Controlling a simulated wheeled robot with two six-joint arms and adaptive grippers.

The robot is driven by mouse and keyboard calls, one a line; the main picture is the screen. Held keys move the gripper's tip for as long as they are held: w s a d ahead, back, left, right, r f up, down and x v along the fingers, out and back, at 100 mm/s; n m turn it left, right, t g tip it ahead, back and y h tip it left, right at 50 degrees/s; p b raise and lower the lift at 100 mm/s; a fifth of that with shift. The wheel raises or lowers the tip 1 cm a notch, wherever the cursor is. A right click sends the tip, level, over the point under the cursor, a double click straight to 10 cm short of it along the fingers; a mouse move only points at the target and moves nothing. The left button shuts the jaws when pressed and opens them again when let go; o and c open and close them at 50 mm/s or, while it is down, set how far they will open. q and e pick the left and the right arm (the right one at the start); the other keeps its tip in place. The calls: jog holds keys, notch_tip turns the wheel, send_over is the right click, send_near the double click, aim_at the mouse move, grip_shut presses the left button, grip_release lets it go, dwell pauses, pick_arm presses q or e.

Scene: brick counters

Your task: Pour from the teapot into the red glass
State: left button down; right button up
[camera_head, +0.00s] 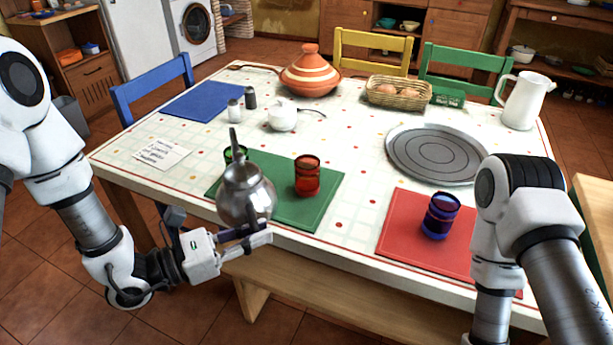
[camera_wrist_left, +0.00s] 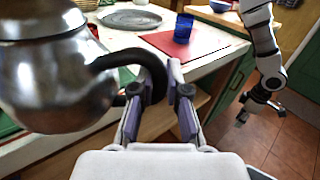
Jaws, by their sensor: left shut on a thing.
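The silver metal teapot (camera_head: 246,198) is near the table's front edge, overlapping the left part of the green mat in the head view. It looks roughly upright. My left gripper (camera_head: 246,236) is shut on its black handle (camera_wrist_left: 150,72), which shows between the fingers in the left wrist view. The teapot body (camera_wrist_left: 55,85) fills the left of that view. The red glass (camera_head: 307,176) stands upright on the green mat, right of the teapot and apart from it. My right gripper (camera_wrist_left: 260,104) hangs away from the table, small and dark, its fingers looking spread and empty.
A blue glass (camera_head: 440,216) stands on the red mat (camera_head: 400,230). A grey round tray (camera_head: 435,153), white pitcher (camera_head: 525,100), small white pot (camera_head: 282,116) and tagine (camera_head: 310,75) stand farther back. A bench (camera_head: 330,285) runs along the front.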

pick_arm(q)
jog(key=shift+r, duration=0.1)
jog(key=shift+s+d+r+g+h, duration=0.1)
jog(key=shift+s+d+g+h, duration=0.1)
jog(key=shift+g+h, duration=0.1)
jog(key=s+d+r+m+g+p, duration=0.1)
jog(key=g+p, duration=0.1)
jog(key=p, duration=0.1)
jog(key=s+m+g+h+p, duration=0.1)
jog(key=s+g+p, duration=0.1)
jog(key=g, duration=0.1)
jog(key=s+d+r+m+g+p, duration=0.1)
jog(key=g+p, duration=0.2)
jog(key=shift+s+d+r+m+h+p, duration=0.3)
jog(key=shift+r+m+h, duration=0.05)
jog(key=shift+m+h, duration=0.05)
jog(key=shift+r+g, duration=0.1)
jog(key=shift+g, duration=0.2)
jog(key=shift+r+p, duration=0.2)
jog(key=shift+p, duration=0.3)
jog(key=shift+r+n, duration=0.1)
jog(key=shift+n, duration=0.2)
jog(key=shift+p, duration=0.3)
